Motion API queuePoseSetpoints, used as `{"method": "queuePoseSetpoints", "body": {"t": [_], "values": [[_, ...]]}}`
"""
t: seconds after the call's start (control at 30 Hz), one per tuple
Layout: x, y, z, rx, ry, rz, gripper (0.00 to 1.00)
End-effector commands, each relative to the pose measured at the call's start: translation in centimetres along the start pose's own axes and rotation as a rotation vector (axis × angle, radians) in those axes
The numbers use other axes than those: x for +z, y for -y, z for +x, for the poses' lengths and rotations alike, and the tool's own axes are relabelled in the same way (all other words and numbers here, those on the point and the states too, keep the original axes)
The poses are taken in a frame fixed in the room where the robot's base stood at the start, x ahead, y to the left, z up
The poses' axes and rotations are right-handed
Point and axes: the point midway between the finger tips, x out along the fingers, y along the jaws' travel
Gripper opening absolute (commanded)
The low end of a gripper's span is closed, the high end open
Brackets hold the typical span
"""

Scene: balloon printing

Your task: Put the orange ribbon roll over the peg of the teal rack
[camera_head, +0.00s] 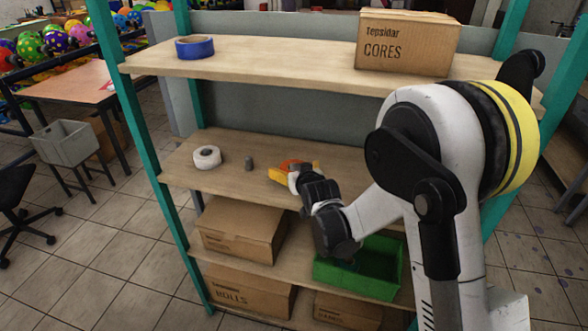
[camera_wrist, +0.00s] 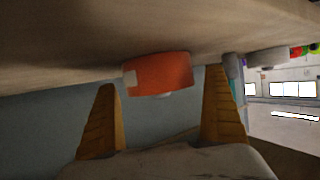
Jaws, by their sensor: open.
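The orange ribbon roll (camera_head: 291,163) lies on the middle shelf of the teal rack (camera_head: 132,130), partly hidden by my gripper. My gripper (camera_head: 294,174) is open, its yellow fingers at either side of the roll. The wrist view, with the shelf at the top, shows the roll (camera_wrist: 160,74) between the open fingers (camera_wrist: 160,82), with visible gaps on both sides. A short grey stub (camera_head: 249,162), which looks like the peg, stands on the shelf to the left of the roll. It is bare.
A white roll (camera_head: 207,157) lies left of the stub. A blue roll (camera_head: 194,47) and a cores box (camera_head: 405,43) are on the shelf above. A green bin (camera_head: 360,268) and a cardboard box (camera_head: 240,229) are on the shelf below.

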Motion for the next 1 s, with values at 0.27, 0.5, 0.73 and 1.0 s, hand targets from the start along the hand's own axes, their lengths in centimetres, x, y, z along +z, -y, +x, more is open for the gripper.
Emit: {"method": "queuePoseSetpoints", "body": {"t": [0.27,0.5,0.73,1.0], "values": [[0.0,0.0,-5.3,0.000,0.000,0.000,1.00],[0.0,0.0,-10.0,0.000,0.000,0.000,1.00],[0.0,0.0,-11.7,0.000,0.000,0.000,1.00],[0.0,0.0,-11.7,0.000,0.000,0.000,1.00]]}}
